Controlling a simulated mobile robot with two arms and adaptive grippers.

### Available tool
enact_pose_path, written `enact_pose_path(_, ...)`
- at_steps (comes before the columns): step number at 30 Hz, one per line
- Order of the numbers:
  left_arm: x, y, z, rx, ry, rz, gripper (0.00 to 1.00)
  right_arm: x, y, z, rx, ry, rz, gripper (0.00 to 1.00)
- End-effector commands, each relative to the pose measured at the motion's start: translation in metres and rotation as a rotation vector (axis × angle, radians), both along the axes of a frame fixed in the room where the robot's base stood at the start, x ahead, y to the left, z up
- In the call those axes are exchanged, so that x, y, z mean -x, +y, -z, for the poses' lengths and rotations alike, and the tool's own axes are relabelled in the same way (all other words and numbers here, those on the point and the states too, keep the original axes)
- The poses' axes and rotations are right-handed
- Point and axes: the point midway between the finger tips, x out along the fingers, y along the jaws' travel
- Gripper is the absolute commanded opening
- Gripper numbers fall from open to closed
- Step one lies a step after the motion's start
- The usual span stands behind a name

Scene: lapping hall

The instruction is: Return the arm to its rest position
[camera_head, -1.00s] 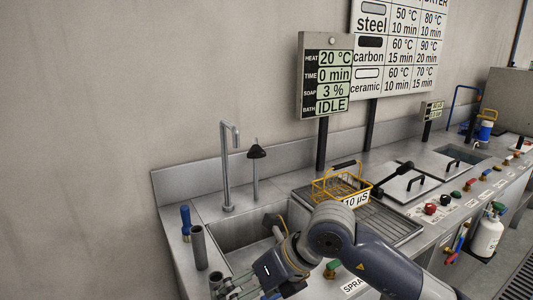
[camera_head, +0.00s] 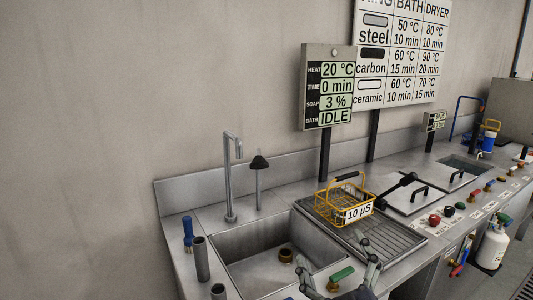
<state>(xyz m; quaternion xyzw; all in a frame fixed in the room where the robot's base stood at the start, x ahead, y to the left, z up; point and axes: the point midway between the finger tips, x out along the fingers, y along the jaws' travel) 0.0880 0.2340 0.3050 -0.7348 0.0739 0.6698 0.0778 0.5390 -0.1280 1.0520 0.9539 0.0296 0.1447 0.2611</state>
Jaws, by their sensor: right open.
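My right gripper (camera_head: 336,270) shows at the bottom edge of the view, in front of the sink counter. Its two dark fingers stand apart, with nothing seen between them. Most of its arm is below the picture. My left gripper is not in view.
A steel sink (camera_head: 262,240) with a tall faucet (camera_head: 229,180) is left of the drain rack. A yellow wire basket (camera_head: 330,211) labelled 10 µS stands on the rack (camera_head: 395,238). Gray tubes (camera_head: 201,258) stand at the left. A display panel (camera_head: 328,88) reads IDLE.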

Motion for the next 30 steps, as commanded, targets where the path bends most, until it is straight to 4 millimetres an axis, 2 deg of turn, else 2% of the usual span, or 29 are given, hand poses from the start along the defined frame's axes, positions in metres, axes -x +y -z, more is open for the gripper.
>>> enact_pose_path(1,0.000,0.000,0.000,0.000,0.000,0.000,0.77,0.004,-0.018,0.035,-0.048,0.127,0.052,0.91)
enact_pose_path(5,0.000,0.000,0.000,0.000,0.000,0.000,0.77,0.029,-0.056,0.124,-0.144,0.460,0.167,0.91)
enact_pose_path(6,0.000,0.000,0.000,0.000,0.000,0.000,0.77,0.042,-0.064,0.150,-0.169,0.561,0.194,0.91)
enact_pose_path(9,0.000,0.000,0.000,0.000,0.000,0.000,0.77,0.084,-0.077,0.210,-0.215,0.810,0.248,0.91)
enact_pose_path(12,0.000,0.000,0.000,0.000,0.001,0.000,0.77,0.130,-0.082,0.254,-0.244,1.024,0.279,0.91)
enact_pose_path(15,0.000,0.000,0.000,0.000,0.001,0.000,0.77,0.175,-0.083,0.285,-0.262,1.205,0.294,0.91)
enact_pose_path(18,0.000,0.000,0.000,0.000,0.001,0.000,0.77,0.218,-0.081,0.307,-0.273,1.368,0.298,0.91)
enact_pose_path(22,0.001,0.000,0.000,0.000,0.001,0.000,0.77,0.274,-0.077,0.325,-0.281,1.565,0.292,0.91)
enact_pose_path(24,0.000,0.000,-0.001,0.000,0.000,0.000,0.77,0.261,-0.076,0.346,-0.276,1.555,0.294,0.91)
enact_pose_path(30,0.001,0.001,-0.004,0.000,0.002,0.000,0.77,0.251,-0.075,0.404,-0.270,1.576,0.298,0.91)
